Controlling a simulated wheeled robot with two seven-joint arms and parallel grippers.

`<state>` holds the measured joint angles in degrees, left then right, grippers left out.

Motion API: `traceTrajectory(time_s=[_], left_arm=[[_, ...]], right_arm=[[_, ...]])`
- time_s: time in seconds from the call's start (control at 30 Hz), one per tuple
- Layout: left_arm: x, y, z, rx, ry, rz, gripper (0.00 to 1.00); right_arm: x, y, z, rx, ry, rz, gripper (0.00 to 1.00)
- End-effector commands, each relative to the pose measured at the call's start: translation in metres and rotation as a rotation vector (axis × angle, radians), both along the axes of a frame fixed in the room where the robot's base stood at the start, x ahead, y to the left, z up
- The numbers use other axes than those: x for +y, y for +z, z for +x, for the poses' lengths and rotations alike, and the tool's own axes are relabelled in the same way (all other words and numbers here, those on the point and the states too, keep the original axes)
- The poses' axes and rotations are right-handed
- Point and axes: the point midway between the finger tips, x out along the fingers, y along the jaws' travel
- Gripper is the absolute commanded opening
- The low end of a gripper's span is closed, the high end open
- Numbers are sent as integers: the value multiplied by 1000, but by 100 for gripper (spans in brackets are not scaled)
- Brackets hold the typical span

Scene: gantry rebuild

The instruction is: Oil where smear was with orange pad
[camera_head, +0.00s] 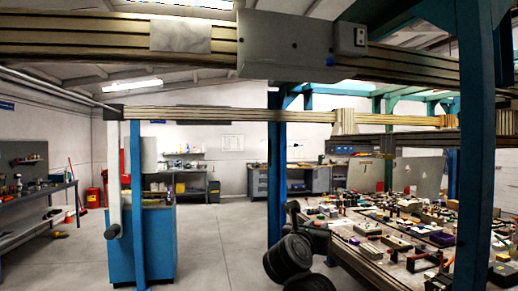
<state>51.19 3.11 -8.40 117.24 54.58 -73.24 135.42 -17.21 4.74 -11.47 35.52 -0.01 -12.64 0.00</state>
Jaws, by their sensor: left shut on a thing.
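A long pale gantry beam (110,38) with dark grooves runs across the top of the view, close to me. A whitish-grey patch (180,37) shows on its face; I cannot tell if it is a plate or a mark. My left gripper (315,238) is a small dark shape beyond my black ribbed arm parts at lower middle. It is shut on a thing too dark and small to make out. I cannot pick out an orange pad or a smear. My right gripper is not in view.
A grey box (286,46) sits on the beam. Blue posts (276,170) stand mid-view and at right (476,150). A worktable (375,268) crowded with parts fills the lower right. A blue cabinet (155,245) stands left. The floor (222,245) between is clear.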

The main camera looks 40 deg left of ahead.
Motion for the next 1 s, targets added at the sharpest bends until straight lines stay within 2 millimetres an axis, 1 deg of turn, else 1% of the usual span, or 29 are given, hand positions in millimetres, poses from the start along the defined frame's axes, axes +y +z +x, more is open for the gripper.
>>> traceTrajectory(time_s=[0.03,0.17,0.2,0.27,0.3,0.33,0.37,0.4,0.47,0.5,0.57,0.6,0.7,0.8,0.83,0.9,1.0], left_arm=[[15,28,3,-6,24,7,4],[52,87,9,-5,71,4,4],[65,107,9,-5,84,0,4],[84,139,7,-6,100,-2,4],[98,161,4,-7,109,-4,4],[107,176,1,-6,113,-5,4],[117,192,-2,-7,117,-5,4],[131,213,-7,-6,120,-6,4],[150,243,-17,-7,119,-5,4],[162,262,-24,-6,116,-7,4],[179,289,-37,-6,107,-7,4],[189,306,-46,-6,98,-5,4],[212,344,-68,-6,70,-4,4],[226,376,-94,-4,40,-1,4],[228,384,-102,-4,34,0,4],[227,402,-120,-4,27,3,4],[219,423,-144,-2,24,5,4]], right_arm=[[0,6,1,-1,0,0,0],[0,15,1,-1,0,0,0],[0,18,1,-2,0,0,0],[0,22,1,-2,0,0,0],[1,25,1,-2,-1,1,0],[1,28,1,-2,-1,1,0],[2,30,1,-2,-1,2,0],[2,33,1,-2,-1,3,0],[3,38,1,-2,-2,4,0],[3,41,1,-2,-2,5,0],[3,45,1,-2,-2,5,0],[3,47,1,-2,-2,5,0],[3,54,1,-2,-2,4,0],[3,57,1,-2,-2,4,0],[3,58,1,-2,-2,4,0],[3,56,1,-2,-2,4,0],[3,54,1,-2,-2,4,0]])
